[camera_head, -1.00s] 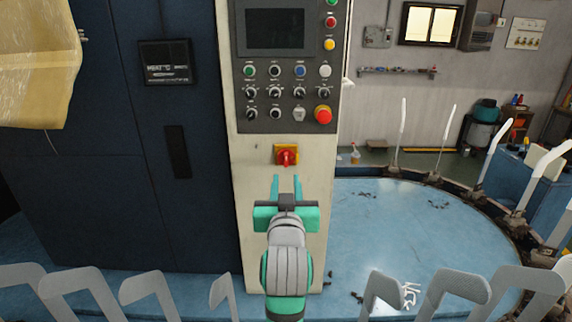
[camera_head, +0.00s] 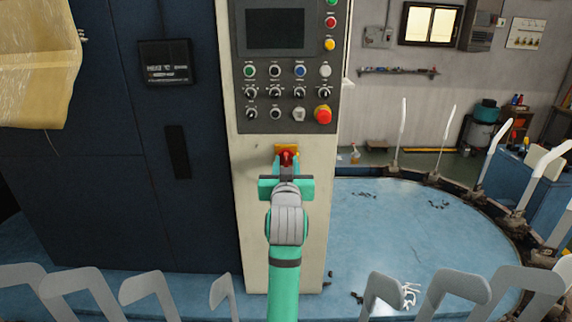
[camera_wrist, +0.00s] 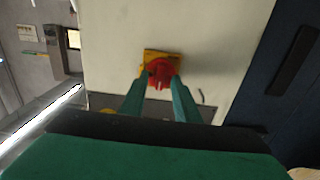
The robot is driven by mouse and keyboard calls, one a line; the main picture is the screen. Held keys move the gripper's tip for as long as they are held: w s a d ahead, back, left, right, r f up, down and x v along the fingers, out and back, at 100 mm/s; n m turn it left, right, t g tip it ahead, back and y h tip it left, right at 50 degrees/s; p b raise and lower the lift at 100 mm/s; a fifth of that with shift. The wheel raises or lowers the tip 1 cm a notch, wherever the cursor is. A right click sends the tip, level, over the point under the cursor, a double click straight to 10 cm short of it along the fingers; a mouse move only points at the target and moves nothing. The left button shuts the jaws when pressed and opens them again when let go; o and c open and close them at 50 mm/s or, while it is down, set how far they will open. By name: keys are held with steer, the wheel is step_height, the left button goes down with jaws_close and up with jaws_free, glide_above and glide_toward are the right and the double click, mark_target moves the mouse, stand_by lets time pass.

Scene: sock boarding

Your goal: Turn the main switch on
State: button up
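The main switch is a red rotary knob (camera_head: 287,158) on a yellow plate (camera_head: 292,148), mounted on the pale cabinet front below the button panel. My gripper (camera_head: 286,168) is up at the switch, pointing at it from the front. In the wrist view the red knob (camera_wrist: 160,72) sits on its yellow plate (camera_wrist: 150,55) at the ends of my two green fingers (camera_wrist: 160,85). One finger is on each side of the knob's grip, with a gap between them, so the gripper is open. Contact with the knob cannot be told. The fingers partly cover the knob.
The control panel (camera_head: 285,88) with several buttons, knobs and a red emergency button (camera_head: 322,115) is above the switch. A dark blue cabinet (camera_head: 110,200) stands to the left. A round blue table (camera_head: 390,240) ringed by upright white sock forms is at the right.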

jaws_close()
steer(key=shift+m, duration=0.3)
steer(key=m, duration=1.2)
steer(key=shift+d+f+m, duration=0.1)
steer(key=shift+d+m, duration=0.05)
steer(key=shift+m, duration=0.15)
steer(key=shift+f+m, duration=0.1)
steer(key=shift+m, duration=2.2)
steer(key=shift+d, duration=0.1)
